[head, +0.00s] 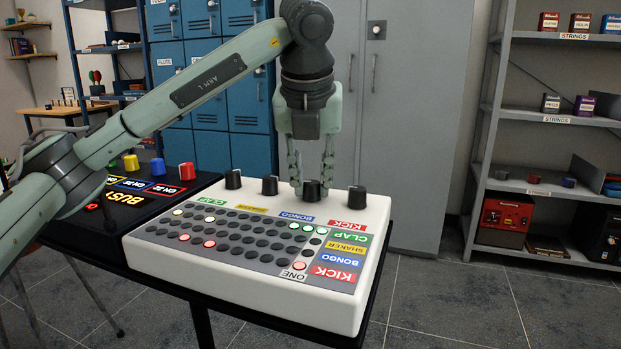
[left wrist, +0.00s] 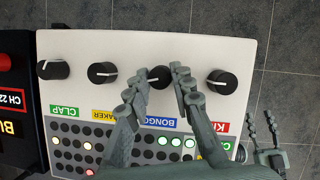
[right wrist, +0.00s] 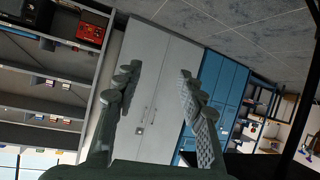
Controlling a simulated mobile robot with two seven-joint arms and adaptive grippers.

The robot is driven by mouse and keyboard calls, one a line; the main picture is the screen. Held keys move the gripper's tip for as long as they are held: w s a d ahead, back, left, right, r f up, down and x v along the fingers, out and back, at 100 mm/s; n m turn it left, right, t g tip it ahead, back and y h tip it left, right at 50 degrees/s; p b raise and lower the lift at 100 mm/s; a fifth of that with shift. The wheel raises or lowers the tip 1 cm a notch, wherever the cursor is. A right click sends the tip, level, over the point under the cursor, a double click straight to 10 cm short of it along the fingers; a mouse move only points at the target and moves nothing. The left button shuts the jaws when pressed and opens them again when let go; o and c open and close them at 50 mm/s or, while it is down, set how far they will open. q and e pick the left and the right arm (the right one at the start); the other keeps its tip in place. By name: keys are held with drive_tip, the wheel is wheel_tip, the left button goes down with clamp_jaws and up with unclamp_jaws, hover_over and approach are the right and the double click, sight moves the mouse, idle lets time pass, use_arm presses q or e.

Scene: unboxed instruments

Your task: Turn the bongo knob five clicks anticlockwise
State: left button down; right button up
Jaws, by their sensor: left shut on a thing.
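The white drum machine (head: 250,285) carries a row of black knobs along its back edge. The bongo knob (head: 311,189) is above the blue BONGO label. My left gripper (head: 311,172) comes down over it, with its fingers closed on its sides. In the left wrist view the bongo knob (left wrist: 159,77) sits between the fingertips (left wrist: 160,75), its white pointer line towards the left. My right gripper (right wrist: 157,72) is open and empty in the right wrist view, with cabinets beyond it. It also seems to show over the floor at the right in the left wrist view (left wrist: 262,120).
The kick knob (head: 357,199) stands close on the right of the bongo knob, and the shaker knob (head: 270,185) on the left. A black device (head: 150,195) with coloured knobs adjoins the machine's left side. Shelves (head: 560,115) stand at right; floor between is clear.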

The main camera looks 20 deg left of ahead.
use_arm(q)
drive_tip(key=n+p, duration=0.1)
drive_tip(key=n+y+p, duration=0.1)
drive_tip(key=n, duration=0.1)
drive_tip(key=shift+d+r+n+g, duration=0.1)
drive_tip(key=shift+r+n+g, duration=0.1)
drive_tip(key=shift+n+g, duration=0.1)
drive_tip(key=shift+w+n+g+y+p, duration=0.1)
drive_tip(key=shift+n+g+y+p, duration=0.35)
drive_tip(key=shift+n, duration=0.75)
drive_tip(key=shift+d+n+y+p, duration=0.1)
drive_tip(key=shift+n+y+p, duration=0.15)
drive_tip(key=shift+n+p, duration=0.4)
drive_tip(key=shift+f+n+g, duration=0.2)
drive_tip(key=shift+n+g, duration=0.05)
drive_tip(key=shift+n, duration=0.5)
use_arm(e)
drive_tip(key=s+d+f+m+g+h, duration=0.1)
drive_tip(key=s+d+f+g+h, duration=0.3)
drive_tip(key=s+d+f+g, duration=0.4)
drive_tip(key=shift+s+d+f+m+g, duration=0.3)
drive_tip(key=shift+s+d+f, duration=1.5)
drive_tip(key=shift+d, duration=0.1)
use_arm(q)
drive_tip(key=c, duration=1.3)
unclamp_jaws()
drive_tip(key=shift+r, duration=0.1)
drive_tip(key=v, duration=1.1)
drive_tip(key=shift+d+r, duration=0.25)
drive_tip(key=shift+r, duration=0.1)
